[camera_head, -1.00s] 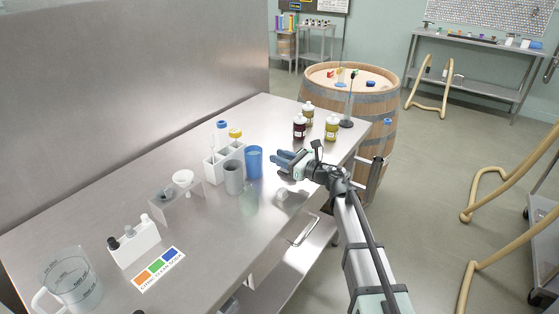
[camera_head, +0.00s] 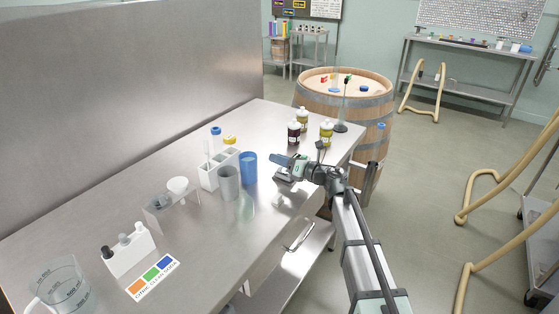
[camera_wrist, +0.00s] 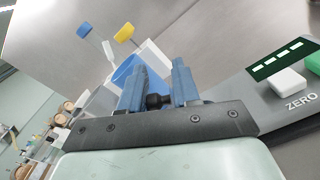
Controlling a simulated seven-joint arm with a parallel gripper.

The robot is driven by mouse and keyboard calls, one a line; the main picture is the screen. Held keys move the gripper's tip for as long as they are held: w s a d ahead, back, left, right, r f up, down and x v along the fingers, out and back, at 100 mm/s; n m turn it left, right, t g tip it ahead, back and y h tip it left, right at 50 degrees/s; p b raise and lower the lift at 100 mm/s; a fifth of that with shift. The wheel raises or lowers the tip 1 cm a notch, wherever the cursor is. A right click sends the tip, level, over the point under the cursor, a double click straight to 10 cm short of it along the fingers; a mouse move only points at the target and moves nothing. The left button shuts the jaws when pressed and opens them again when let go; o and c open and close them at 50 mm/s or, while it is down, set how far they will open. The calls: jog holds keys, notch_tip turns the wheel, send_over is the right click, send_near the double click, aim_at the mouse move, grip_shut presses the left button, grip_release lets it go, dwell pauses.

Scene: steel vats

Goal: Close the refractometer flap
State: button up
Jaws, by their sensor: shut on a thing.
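The refractometer (camera_wrist: 235,88) shows at the right of the wrist view, with a dark display strip, a white ZERO button and a green button. Its grey body (camera_head: 284,178) is small and partly hidden under my gripper in the head view. My gripper (camera_wrist: 160,76) has blue fingers and is at the refractometer. It also shows near the right edge of the bench in the head view (camera_head: 284,162). A small black knob (camera_wrist: 157,101) sits between the fingers, which are shut on it. The flap itself is not clearly visible, so its angle cannot be told.
On the steel bench (camera_head: 205,260), a blue cup (camera_head: 249,170), a grey cup (camera_head: 228,184) and a white rack (camera_head: 210,178) stand left of my gripper. Several bottles (camera_head: 326,134) stand behind it. A wooden barrel (camera_head: 345,108) stands beyond the bench end.

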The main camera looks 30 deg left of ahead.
dwell(0.3)
jog(key=o, duration=0.9)
jog(key=shift+d, duration=0.1)
jog(key=d, duration=1.3)
jog(key=shift+d, duration=0.3)
